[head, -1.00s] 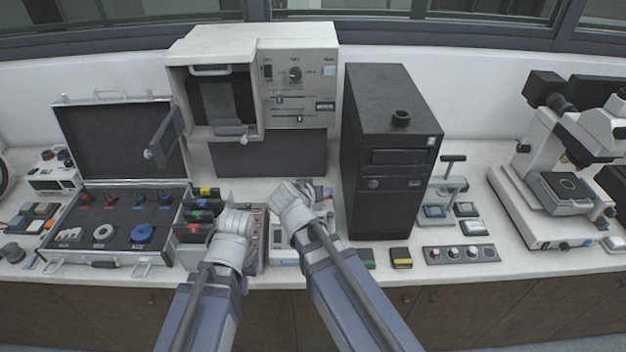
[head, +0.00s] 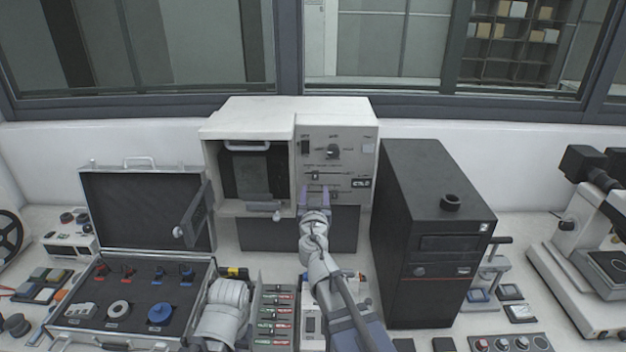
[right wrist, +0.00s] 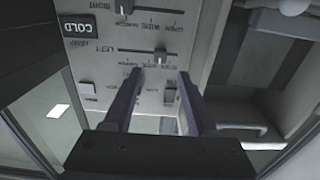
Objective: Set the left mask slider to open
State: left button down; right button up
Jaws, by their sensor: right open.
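In the right wrist view, which is upside down, this knob (right wrist: 160,55) sits on the track beside the LEFT label, part-way along, nearer the track's right end in that picture. My right gripper (head: 314,191) is open, its purple fingers pointing at the panel. In the right wrist view its fingertips (right wrist: 160,74) lie on either side of the knob's line, with nothing visible between them. My left gripper's fingers are out of view.
The right mask slider (right wrist: 123,7) has its own knob on the other track. A tall black cabinet (head: 425,180) stands close on the right. An open case (head: 140,290) lies front left.

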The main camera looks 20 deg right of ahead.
aim_at(315, 177)
jog(key=x, duration=0.7)
jog(key=shift+w+f, duration=0.1)
jog(key=shift+w, duration=0.05)
grip_shut()
dwell(1.2)
